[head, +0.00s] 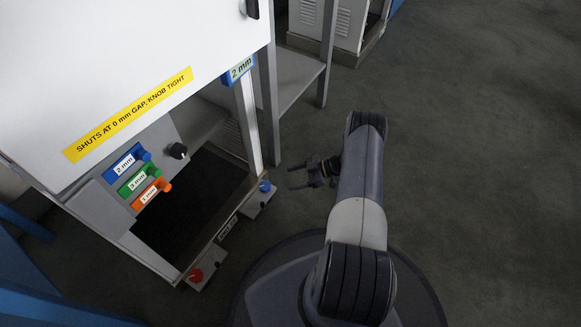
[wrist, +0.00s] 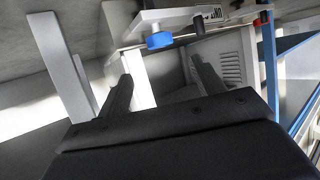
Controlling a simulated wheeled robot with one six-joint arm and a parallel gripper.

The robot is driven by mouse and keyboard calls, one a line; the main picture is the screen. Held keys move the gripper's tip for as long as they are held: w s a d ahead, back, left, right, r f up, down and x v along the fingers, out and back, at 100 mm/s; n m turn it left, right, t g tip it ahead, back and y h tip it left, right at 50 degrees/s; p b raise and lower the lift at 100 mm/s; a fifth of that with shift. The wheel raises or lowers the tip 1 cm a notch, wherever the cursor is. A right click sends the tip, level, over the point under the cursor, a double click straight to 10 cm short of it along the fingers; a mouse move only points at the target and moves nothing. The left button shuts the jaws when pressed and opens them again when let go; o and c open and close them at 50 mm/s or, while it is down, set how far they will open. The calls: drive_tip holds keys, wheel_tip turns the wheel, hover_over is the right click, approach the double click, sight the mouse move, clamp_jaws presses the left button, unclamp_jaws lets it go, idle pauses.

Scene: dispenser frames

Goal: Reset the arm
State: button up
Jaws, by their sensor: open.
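My gripper (head: 313,176) is at the end of my grey arm, to the right of the white dispenser frame (head: 215,45) in the head view. Its jaws are apart, with nothing between them. In the wrist view the two dark fingers of my gripper (wrist: 163,85) stand apart, and the frame's blue knob (wrist: 159,40) shows beyond them. No contact with the frame is visible.
The frame carries blue, green and orange labelled handles (head: 152,171), a black knob (head: 178,151), a red knob (head: 196,275) and a yellow label (head: 128,115). Another cabinet (head: 328,20) stands behind. Dark floor (head: 480,150) is clear on the right.

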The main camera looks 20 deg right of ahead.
sight(269, 185)
drive_tip(key=b+x, duration=0.2)
drive_tip(key=x, duration=0.9)
drive_tip(key=shift+s+f+b, duration=0.1)
drive_tip(key=shift+b, duration=0.3)
